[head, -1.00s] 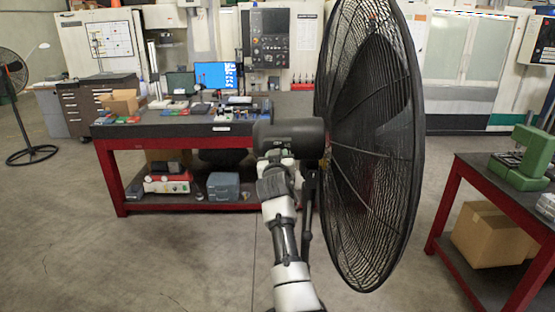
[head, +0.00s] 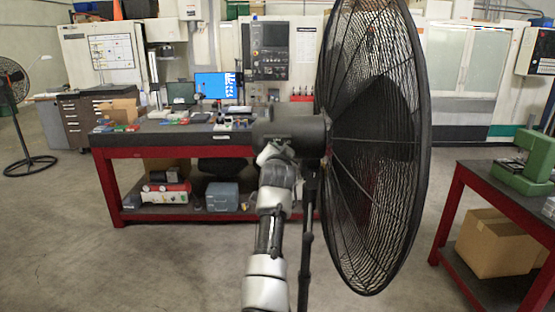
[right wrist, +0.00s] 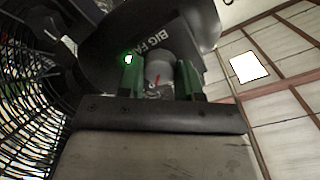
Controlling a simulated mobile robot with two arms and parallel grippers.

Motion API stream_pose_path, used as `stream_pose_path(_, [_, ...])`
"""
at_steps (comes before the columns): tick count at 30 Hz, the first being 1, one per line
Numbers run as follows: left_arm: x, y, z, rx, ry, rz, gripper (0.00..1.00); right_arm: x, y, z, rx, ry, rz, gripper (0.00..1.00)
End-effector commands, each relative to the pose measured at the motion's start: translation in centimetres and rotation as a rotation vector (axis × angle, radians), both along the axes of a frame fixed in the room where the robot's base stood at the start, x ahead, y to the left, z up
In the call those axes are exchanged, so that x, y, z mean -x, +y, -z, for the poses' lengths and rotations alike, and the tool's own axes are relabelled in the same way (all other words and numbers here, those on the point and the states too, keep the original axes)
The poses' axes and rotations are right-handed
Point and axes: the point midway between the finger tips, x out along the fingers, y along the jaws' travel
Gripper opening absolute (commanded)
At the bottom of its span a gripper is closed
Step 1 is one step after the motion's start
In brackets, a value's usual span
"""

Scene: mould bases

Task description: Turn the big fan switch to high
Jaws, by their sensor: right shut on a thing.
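The big fan (head: 375,150) stands side-on in the head view, its dark motor housing (head: 285,127) left of the cage. In the right wrist view the housing (right wrist: 168,40) bears letters starting "BIG FA". In the head view my right arm reaches up to the housing, which hides the fingers. The position labels are not readable. My left gripper is not in view.
A red-framed workbench (head: 170,152) with tools and boxes stands behind the fan. Another red-framed table (head: 490,185) with a green press (head: 528,165) is at the right. A smaller fan (head: 15,100) stands far left. The floor at left is clear.

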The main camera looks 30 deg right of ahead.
Motion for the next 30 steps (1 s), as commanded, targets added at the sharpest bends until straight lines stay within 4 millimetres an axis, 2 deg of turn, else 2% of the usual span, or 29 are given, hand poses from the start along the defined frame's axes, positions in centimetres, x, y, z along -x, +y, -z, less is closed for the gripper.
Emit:
stream_pose_path(18, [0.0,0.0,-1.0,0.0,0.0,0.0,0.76,0.1,-0.1,-0.1,-0.468,-0.282,0.0,0.11])
stream_pose_path(30, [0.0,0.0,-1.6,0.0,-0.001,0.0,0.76,0.1,-0.2,0.0,-0.615,-0.372,0.001,0.11])
